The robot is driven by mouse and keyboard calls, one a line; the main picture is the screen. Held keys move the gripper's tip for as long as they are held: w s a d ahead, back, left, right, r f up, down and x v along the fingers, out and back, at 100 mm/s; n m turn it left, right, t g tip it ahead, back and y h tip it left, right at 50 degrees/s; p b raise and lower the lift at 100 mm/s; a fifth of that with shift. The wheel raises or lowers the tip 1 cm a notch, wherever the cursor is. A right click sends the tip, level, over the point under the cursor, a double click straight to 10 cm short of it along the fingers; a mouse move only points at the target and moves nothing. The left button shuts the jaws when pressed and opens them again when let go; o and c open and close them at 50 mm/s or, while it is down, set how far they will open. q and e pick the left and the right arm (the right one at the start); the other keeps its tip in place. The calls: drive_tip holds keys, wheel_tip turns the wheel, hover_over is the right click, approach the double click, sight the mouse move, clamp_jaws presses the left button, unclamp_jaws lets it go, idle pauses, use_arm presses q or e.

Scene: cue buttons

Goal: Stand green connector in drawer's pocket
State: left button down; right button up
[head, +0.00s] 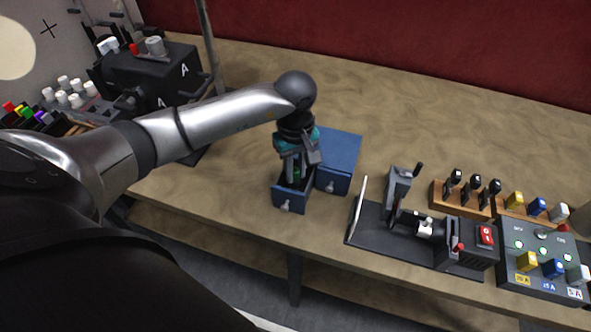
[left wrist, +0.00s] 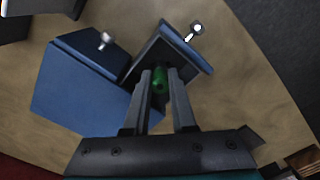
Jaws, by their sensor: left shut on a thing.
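My left gripper (head: 293,176) is over the open blue drawer (head: 291,201) and points down into it. It is shut on the green connector (left wrist: 160,80), which shows between the fingertips in the left wrist view. In the head view only a bit of green shows between the fingers. The drawer's blue front with its round knob (left wrist: 197,28) is beyond the connector in the left wrist view. The pocket inside the drawer is mostly hidden by the fingers, and I cannot tell whether the connector touches its floor. My right gripper is not in view.
A blue cabinet (head: 340,152) with a knob stands right beside the open drawer. A black fixture with a red switch (head: 487,235) and a grey button panel (head: 541,260) stand to the right. A black box marked A (head: 160,75) is at the left. The table behind is clear.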

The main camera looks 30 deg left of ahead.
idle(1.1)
use_arm(q)
drive_tip(key=shift+f+b, duration=1.1)
drive_tip(key=shift+b, duration=0.35)
idle(0.5)
drive_tip(key=c, duration=0.5)
unclamp_jaws()
drive_tip(key=shift+r, duration=0.1)
drive_tip(key=shift+r+p, duration=2.2)
drive_tip(key=shift+r, duration=1.25)
